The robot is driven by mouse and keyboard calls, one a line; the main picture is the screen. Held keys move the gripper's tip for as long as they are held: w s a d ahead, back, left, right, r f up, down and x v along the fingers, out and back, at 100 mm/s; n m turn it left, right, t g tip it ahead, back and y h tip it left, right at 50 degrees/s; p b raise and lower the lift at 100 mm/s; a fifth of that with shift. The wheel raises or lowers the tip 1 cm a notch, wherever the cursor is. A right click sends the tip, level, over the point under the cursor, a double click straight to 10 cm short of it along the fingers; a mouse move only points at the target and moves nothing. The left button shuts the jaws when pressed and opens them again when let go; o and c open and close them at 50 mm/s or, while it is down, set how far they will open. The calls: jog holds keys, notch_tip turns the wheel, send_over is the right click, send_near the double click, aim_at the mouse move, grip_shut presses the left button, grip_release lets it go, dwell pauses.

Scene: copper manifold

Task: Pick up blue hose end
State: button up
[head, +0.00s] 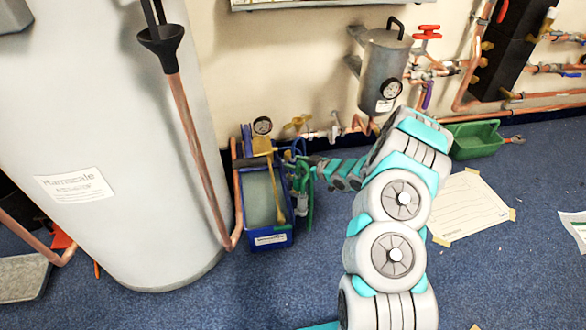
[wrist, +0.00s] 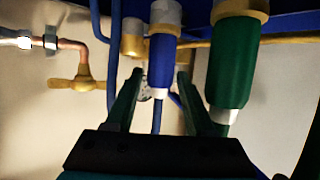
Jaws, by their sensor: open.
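The blue hose end (wrist: 160,62) hangs in the middle of the wrist view, with a grey fitting at one end and a pale collar at the other. My gripper (wrist: 160,73) is open, its two dark green fingers on either side of the blue hose end in the picture. I cannot tell whether either finger touches it or how deep it lies between them. A thicker green hose end (wrist: 231,65) is just right of the right finger. In the head view my arm reaches toward the right side of the blue pump unit (head: 268,240); the blue hose end is too small to make out there.
A brass valve (wrist: 84,84) on a copper pipe is left of the fingers. In the head view, a large white cylinder (head: 110,130) stands left of the pump unit, a grey tank (head: 385,75) is on the wall, and a green tray (head: 475,138) lies right.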

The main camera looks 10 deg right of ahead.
jog(key=shift+x, duration=0.85)
jog(key=shift+c, duration=0.3)
grip_shut()
